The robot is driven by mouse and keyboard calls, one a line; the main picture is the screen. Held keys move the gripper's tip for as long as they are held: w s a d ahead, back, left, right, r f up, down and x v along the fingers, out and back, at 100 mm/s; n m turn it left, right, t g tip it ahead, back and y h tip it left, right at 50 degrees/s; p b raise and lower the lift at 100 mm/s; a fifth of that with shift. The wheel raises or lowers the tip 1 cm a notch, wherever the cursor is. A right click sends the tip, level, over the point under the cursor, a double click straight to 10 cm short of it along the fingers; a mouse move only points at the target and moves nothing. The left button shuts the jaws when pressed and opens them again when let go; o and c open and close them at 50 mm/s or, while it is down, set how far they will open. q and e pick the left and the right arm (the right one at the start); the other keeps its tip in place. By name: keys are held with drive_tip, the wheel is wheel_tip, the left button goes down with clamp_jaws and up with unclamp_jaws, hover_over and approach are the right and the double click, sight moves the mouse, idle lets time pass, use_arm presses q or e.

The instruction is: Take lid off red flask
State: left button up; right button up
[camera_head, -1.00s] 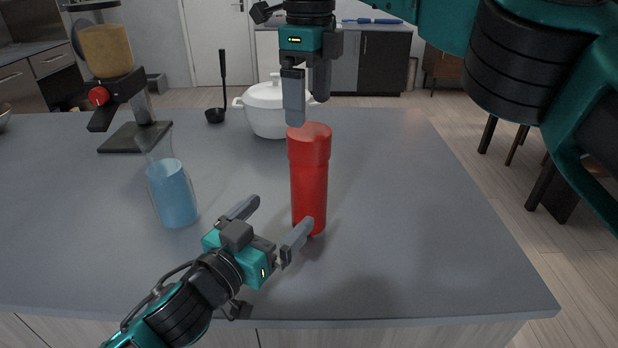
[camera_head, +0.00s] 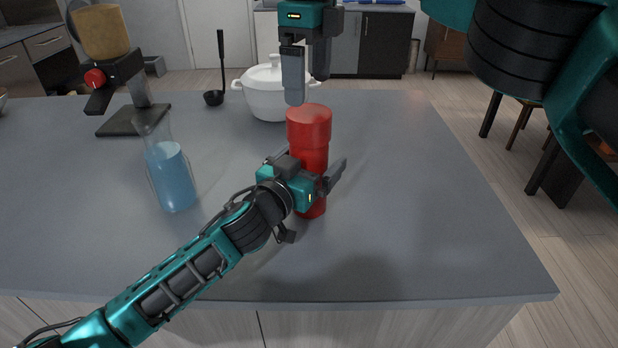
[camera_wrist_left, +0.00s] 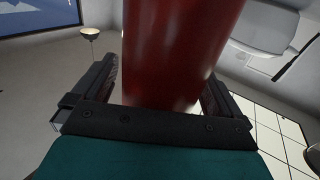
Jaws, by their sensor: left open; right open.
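The red flask (camera_head: 309,128) stands upright on the grey counter, its lid forming the wider top part. My left gripper (camera_head: 312,170) is open at the flask's middle, in front of it in the head view. In the left wrist view the red flask body (camera_wrist_left: 178,50) lies between the two open fingers (camera_wrist_left: 160,95). Whether the fingers touch it cannot be told. My right gripper (camera_head: 307,80) points down, open, above and slightly behind the lid in the picture, apart from it. The left gripper hides part of the flask's lower body.
A blue-filled glass carafe (camera_head: 172,178) stands left of the flask. A white lidded pot (camera_head: 268,98) and a black ladle (camera_head: 214,97) are behind. A dispenser (camera_head: 110,75) stands at the back left. The counter (camera_head: 420,200) is clear to the right.

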use_arm(q)
drive_tip(key=shift+w+d, duration=0.2)
drive_tip(key=shift+w, duration=0.15)
